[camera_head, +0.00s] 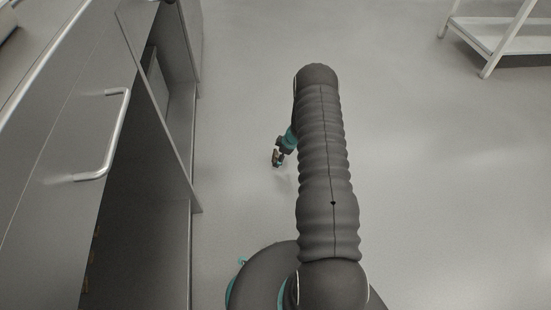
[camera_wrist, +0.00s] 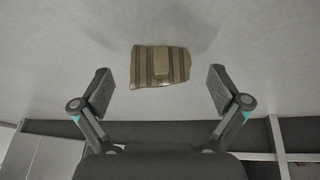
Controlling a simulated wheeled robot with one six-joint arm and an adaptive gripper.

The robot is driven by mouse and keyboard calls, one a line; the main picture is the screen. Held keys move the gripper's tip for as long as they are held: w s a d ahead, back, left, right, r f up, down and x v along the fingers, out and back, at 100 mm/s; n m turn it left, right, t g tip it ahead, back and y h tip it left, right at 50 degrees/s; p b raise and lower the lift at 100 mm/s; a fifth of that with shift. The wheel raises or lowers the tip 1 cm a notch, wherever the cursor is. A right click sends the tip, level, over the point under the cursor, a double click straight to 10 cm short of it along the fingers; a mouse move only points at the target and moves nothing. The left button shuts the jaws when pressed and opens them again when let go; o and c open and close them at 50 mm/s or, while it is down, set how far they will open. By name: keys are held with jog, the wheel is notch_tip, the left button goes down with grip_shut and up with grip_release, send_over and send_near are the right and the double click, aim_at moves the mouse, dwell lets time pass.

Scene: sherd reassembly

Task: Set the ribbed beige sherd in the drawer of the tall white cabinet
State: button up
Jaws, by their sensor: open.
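The ribbed beige sherd (camera_wrist: 160,66), banded in brown and tan, lies on a pale grey surface that looks like the floor. In the wrist view it sits ahead of and between the two spread fingers of my gripper (camera_wrist: 160,92), touching neither. My gripper is open and empty. In the head view my gripper (camera_head: 278,160) is small and low over the floor, left of my arm; the sherd cannot be made out there. No tall white cabinet can be clearly identified in either view.
A grey cabinet (camera_head: 60,150) with a bar handle (camera_head: 108,140) stands along the left, with an open recess beside it. A white shelf rack (camera_head: 500,35) stands at the top right. The floor (camera_head: 440,180) to the right of my arm is clear.

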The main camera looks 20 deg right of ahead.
jog(key=shift+f, duration=0.15)
jog(key=c, duration=1.4)
